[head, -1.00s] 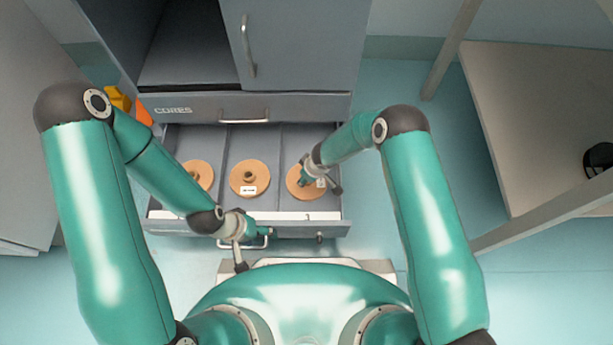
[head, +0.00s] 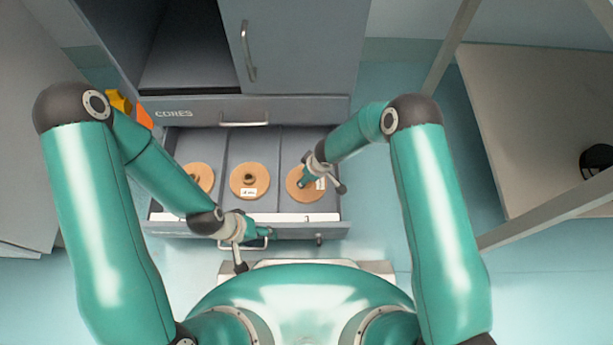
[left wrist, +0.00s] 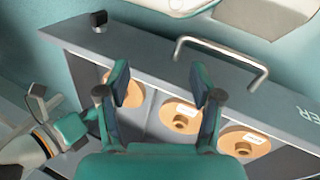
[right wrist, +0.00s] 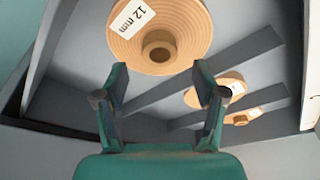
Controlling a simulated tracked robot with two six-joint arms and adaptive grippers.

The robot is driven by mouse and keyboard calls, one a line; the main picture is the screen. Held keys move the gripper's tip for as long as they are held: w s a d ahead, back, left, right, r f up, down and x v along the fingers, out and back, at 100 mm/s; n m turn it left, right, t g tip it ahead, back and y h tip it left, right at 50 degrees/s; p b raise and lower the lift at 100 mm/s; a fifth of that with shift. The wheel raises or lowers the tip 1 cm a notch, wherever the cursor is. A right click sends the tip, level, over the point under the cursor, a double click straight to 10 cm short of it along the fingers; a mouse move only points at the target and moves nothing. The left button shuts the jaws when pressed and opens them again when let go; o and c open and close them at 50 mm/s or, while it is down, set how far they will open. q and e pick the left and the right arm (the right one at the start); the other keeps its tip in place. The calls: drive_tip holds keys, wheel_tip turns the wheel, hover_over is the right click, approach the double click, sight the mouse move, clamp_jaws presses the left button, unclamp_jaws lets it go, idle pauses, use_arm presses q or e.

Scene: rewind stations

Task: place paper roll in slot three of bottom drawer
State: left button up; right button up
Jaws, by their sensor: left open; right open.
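The open bottom drawer (head: 290,228) has three compartments side by side, each with a tan paper roll lying flat. The right roll (head: 297,190) has a "12 mm" label and fills much of the right wrist view (right wrist: 185,30). My right gripper (head: 312,182) is open over it; in the right wrist view its fingertips (right wrist: 161,80) are empty and apart from the roll. The middle roll (head: 240,185) and left roll (head: 204,172) lie in the other compartments. My left gripper (head: 258,238) is open and empty near the drawer front and handle, also in its wrist view (left wrist: 204,85).
A closed drawer marked "CORES" (head: 190,110) sits above the open one, under the cabinet door (head: 290,50). A table (head: 530,130) with a dark object (head: 597,158) stands at the right. Orange and yellow items (head: 120,101) are at the left. Floor is clear between cabinet and table.

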drive_tip(key=p+v, duration=0.2)
drive_tip(key=v, duration=0.6)
drive_tip(key=s+d+m, duration=0.1)
drive_tip(key=s+m, duration=0.1)
drive_tip(key=s, duration=0.1)
drive_tip(key=s+d+m+g+y, duration=0.1)
drive_tip(key=s+m, duration=0.1)
drive_tip(key=s, duration=0.2)
drive_tip(key=s+d+m+y, duration=0.1)
drive_tip(key=s, duration=0.3)
drive_tip(key=shift+s+d+m+g, duration=0.25)
drive_tip(key=shift+d+m+g, duration=0.1)
drive_tip(key=shift+m+g, duration=0.05)
drive_tip(key=s+d+r+m, duration=0.1)
drive_tip(key=s+d+m, duration=0.5)
drive_tip(key=s, duration=0.2)
drive_tip(key=shift+s+r, duration=0.15)
drive_tip(key=shift+r, duration=0.15)
drive_tip(key=shift+r, duration=0.1)
